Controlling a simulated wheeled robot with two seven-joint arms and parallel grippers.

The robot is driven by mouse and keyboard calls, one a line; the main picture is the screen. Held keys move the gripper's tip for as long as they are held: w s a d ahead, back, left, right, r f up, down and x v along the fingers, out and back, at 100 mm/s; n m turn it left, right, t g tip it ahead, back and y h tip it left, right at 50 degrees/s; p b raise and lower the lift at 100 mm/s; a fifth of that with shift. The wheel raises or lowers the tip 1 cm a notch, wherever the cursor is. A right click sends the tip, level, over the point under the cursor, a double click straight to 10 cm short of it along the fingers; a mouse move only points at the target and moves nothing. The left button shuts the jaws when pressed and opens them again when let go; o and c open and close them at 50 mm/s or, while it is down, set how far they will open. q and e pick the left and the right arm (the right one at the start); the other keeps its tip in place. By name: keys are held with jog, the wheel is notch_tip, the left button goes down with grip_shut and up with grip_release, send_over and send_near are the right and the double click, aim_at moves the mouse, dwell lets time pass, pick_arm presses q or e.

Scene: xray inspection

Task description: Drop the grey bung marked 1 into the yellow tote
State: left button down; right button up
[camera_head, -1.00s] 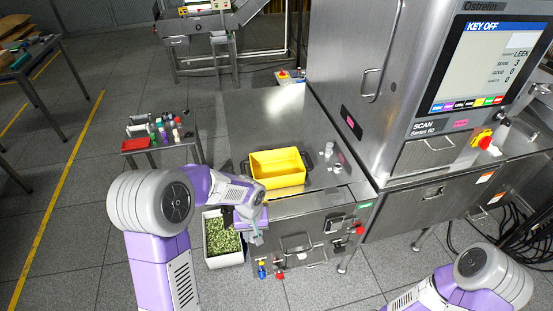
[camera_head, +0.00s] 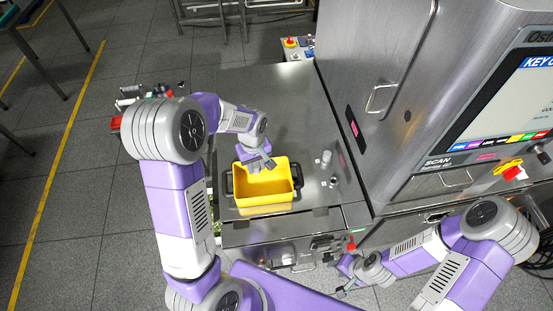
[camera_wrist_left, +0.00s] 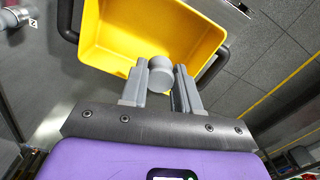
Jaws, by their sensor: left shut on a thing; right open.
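The yellow tote (camera_head: 264,201) stands on the steel table, and its open inside fills the top of the left wrist view (camera_wrist_left: 120,52). My left gripper (camera_head: 262,165) is over the tote's back part in the head view. In the left wrist view its two fingers (camera_wrist_left: 160,88) are shut on a grey bung (camera_wrist_left: 160,74), which shows against the tote's inside; no mark on it can be read. My right gripper (camera_head: 343,291) is open, low by the front of the cabinet, away from the tote.
Two small grey pieces (camera_head: 326,156) stand on the table right of the tote; one reads 2 in the left wrist view (camera_wrist_left: 10,18). The X-ray machine (camera_head: 385,90) rises at the right. The table behind the tote (camera_head: 275,95) is clear.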

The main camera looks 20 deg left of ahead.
pick_arm(q)
jog(key=shift+w, duration=0.4)
jog(key=shift+s+f+b, duration=0.25)
jog(key=shift+s+b, duration=0.05)
jog(key=shift+b, duration=0.05)
notch_tip(320, 180, down, 5)
jog(key=b, duration=0.3)
jog(key=shift+s+f+b, duration=0.1)
jog(key=shift+s+b, duration=0.05)
jog(key=shift+b, duration=0.25)
pick_arm(e)
notch_tip(320, 180, down, 4)
jog(key=shift+f, duration=0.1)
pick_arm(q)
jog(key=c, duration=0.7)
grip_release()
jog(key=shift+c, duration=0.2)
notch_tip(320, 180, up, 8)
jog(key=shift+f, duration=0.15)
